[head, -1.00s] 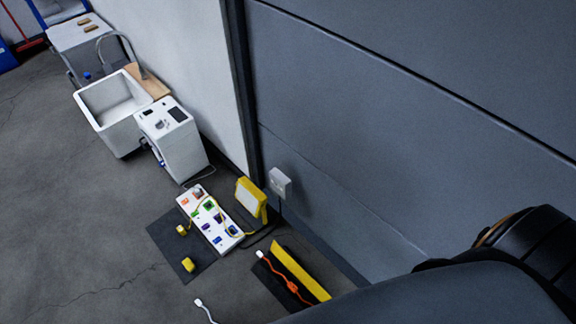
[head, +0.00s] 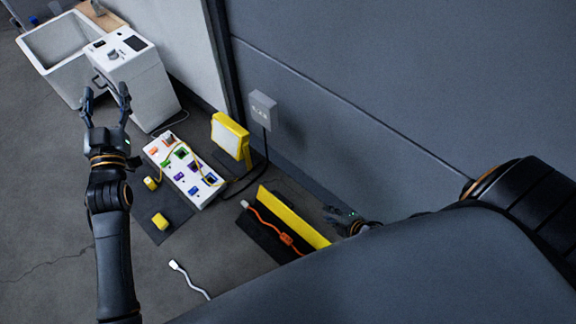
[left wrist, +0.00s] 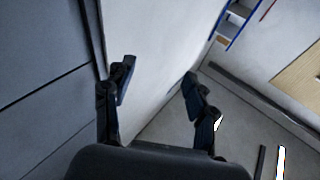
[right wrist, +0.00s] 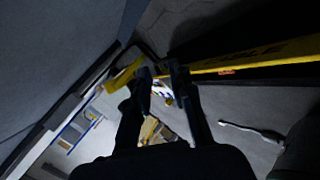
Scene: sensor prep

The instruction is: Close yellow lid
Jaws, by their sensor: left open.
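The yellow lid (head: 294,217) stands raised along the far long side of a black box (head: 262,233) on the floor, low centre in the head view. In the box lie an orange cable (head: 285,238) and its white plug. The lid also shows edge-on as a yellow strip in the right wrist view (right wrist: 270,54). My right gripper (head: 332,213) is just right of the lid, partly hidden by my own body; the right wrist view (right wrist: 160,70) shows its fingers apart and empty. My left gripper (head: 104,94) is open and empty, raised at the left, away from the lid.
A white panel with coloured parts (head: 185,172) lies on a dark mat left of the box, with two yellow blocks beside it. A yellow lamp (head: 230,137) stands behind. A white cable (head: 188,277) lies in front. The grey wall (head: 330,110) rises close behind the box.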

